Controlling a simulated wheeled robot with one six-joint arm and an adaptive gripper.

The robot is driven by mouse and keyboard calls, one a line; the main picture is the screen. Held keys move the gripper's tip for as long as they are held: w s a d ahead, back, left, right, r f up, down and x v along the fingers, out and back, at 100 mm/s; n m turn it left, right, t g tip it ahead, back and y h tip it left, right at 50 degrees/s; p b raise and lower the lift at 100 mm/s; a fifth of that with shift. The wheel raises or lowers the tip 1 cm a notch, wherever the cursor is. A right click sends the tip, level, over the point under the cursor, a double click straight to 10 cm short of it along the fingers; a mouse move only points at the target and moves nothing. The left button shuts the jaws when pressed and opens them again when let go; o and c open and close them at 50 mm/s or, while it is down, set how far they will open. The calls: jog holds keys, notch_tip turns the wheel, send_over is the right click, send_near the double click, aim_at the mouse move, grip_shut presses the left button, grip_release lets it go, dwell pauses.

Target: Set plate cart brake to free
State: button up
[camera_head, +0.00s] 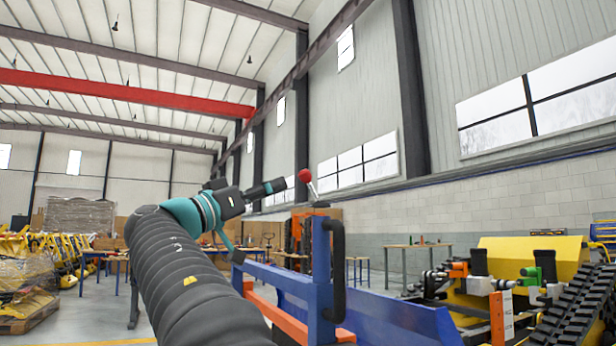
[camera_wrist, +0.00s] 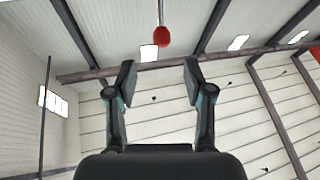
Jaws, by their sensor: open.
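A lever with a red ball knob (camera_head: 305,175) and a thin pale stem stands at the top of the blue cart frame (camera_head: 322,262), which has a black handle on its side. My gripper (camera_head: 284,184) is just left of the knob in the head view. In the wrist view my gripper (camera_wrist: 159,76) is open, with nothing between its fingers. There the red knob (camera_wrist: 161,37) lies ahead, centred between the fingers and beyond their tips. The gap between knob and fingertips is hard to judge. The lever's base is not clearly visible.
A yellow tracked carrier (camera_head: 536,262) with black tracks and several small coloured levers stands at the right. A workbench (camera_head: 418,246) stands behind. Yellow pallet trucks (camera_head: 68,250) and a wrapped pallet (camera_head: 25,290) are at the left. Air around the knob looks clear.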

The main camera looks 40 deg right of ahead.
aim_at(302, 177)
jog(key=p+x, duration=0.2)
jog(key=x, duration=0.9)
jog(key=shift+a, duration=0.1)
